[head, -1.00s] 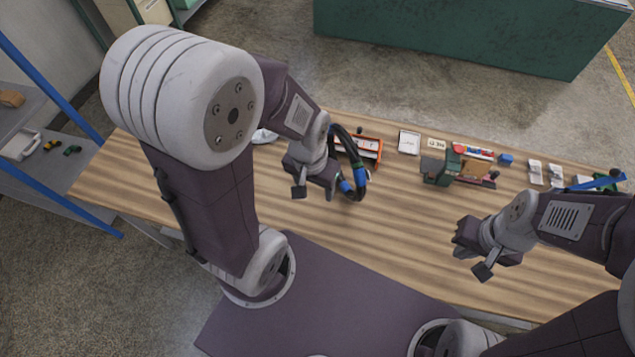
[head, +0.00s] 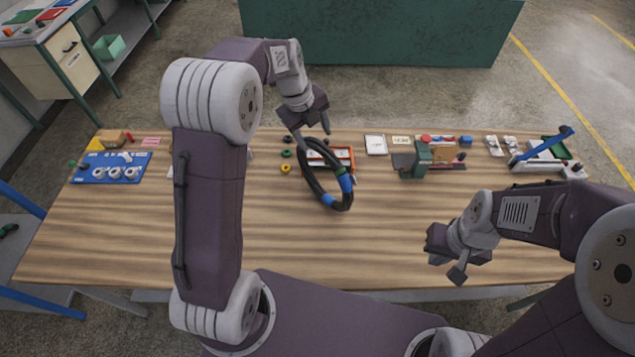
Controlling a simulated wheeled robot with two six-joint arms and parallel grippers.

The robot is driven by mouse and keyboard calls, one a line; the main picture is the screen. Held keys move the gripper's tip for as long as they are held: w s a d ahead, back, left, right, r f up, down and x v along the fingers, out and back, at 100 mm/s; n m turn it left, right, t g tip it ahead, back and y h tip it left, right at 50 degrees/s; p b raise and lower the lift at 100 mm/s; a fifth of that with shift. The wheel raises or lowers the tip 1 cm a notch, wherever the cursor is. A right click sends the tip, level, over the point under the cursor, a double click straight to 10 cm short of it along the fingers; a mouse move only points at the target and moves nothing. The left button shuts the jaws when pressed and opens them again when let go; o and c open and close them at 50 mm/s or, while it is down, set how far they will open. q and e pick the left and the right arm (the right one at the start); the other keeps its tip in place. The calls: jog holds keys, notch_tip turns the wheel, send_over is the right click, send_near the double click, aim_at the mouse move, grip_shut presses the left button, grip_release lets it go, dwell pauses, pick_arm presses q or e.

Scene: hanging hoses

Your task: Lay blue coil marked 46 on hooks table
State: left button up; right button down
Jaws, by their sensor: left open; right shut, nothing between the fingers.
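A black coil of hose with blue bands (head: 342,180) shows near the middle of the wooden table (head: 150,230), in front of an orange-edged tray. It looks tilted, and I cannot tell whether it rests on the table. No number on it can be read. My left gripper (head: 311,130) is open at the upper left of the coil, its fingers close to the coil's top edge; I cannot tell whether they touch. My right gripper (head: 449,268) is shut and empty above the table's front right part. No hooks are clear to see.
The orange-edged tray (head: 345,153) is partly behind the coil. A green vise-like tool (head: 422,158) stands to its right. A blue board with white rings (head: 110,168) lies far left. A white unit with a blue bar (head: 540,155) is far right. The front left table is clear.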

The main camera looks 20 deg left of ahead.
aim_at(324, 149)
pick_arm(q)
jog(key=shift+w+d+f+p, duration=0.35)
jog(key=shift+d+f, duration=0.15)
jog(key=shift+f, duration=0.1)
jog(key=shift+w+d+f+p, duration=0.25)
jog(key=shift+d+f+p, duration=0.1)
jog(key=shift+d+f, duration=0.2)
jog(key=shift+f, duration=0.4)
jog(key=shift+a+f, duration=0.15)
jog(key=shift+f, duration=0.05)
jog(key=shift+a+f, duration=0.1)
jog(key=shift+f, duration=0.05)
jog(key=p+x, duration=0.2)
jog(key=x, duration=0.2)
jog(key=shift+w+d+f, duration=0.1)
jog(key=shift+d, duration=0.1)
jog(key=shift+w+d+f, duration=0.1)
jog(key=shift+w+f, duration=0.05)
jog(key=shift+f, duration=0.2)
jog(key=c, duration=0.4)
grip_shut()
pick_arm(e)
jog(key=r, duration=0.1)
jog(key=d+r, duration=0.1)
jog(key=r, duration=0.1)
jog(key=shift+w+r, duration=0.1)
jog(key=shift+w, duration=0.1)
